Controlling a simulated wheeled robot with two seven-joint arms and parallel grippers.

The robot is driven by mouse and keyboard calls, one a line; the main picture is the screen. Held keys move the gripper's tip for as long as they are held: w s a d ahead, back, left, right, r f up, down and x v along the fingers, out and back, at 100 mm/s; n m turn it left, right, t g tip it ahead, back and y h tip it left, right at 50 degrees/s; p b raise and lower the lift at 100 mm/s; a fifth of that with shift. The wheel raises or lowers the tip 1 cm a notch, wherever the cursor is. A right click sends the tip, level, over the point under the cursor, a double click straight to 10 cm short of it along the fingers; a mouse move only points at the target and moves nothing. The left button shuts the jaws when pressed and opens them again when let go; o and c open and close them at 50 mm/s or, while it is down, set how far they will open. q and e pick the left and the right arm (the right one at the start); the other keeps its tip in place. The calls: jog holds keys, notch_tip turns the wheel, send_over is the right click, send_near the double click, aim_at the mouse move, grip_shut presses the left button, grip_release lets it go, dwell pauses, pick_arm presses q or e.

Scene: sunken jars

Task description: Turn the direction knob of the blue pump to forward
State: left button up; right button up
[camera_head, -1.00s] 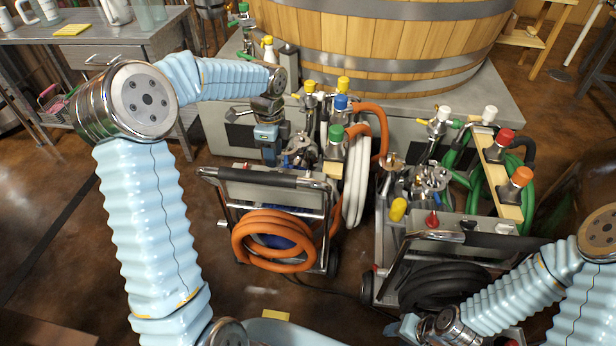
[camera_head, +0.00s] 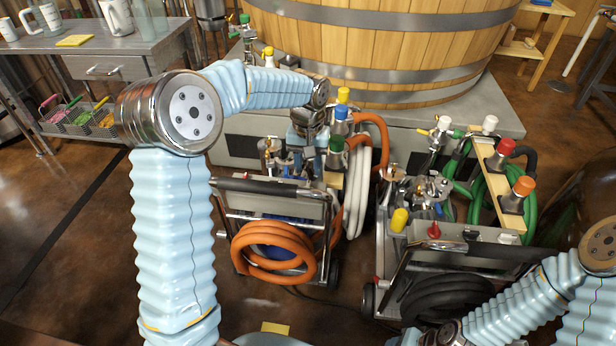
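The left pump cart (camera_head: 265,205) has a steel frame, a dark handle bar and a coiled orange hose on its front. Blue shows on the machine inside the orange coil (camera_head: 268,257), so I take it for the blue pump. Its direction knob is too small or too hidden to make out. My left gripper (camera_head: 308,148) hangs pointing down over the back of this cart, among the hose fittings. Its fingers blend into the metal parts, and I cannot tell whether it touches anything. My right gripper is mostly cut off at the bottom edge, in front of the right cart.
A second cart (camera_head: 450,243) with a red knob (camera_head: 433,230) and a black hose stands to the right. Capped valves, white and orange hoses crowd the space behind the left cart. A wooden vat (camera_head: 390,35) stands behind on a grey plinth. Floor left of the cart is clear.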

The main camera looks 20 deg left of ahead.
aim_at(308, 185)
pick_arm(q)
jog(key=shift+f+b, duration=2)
jog(key=shift+f, duration=1.2)
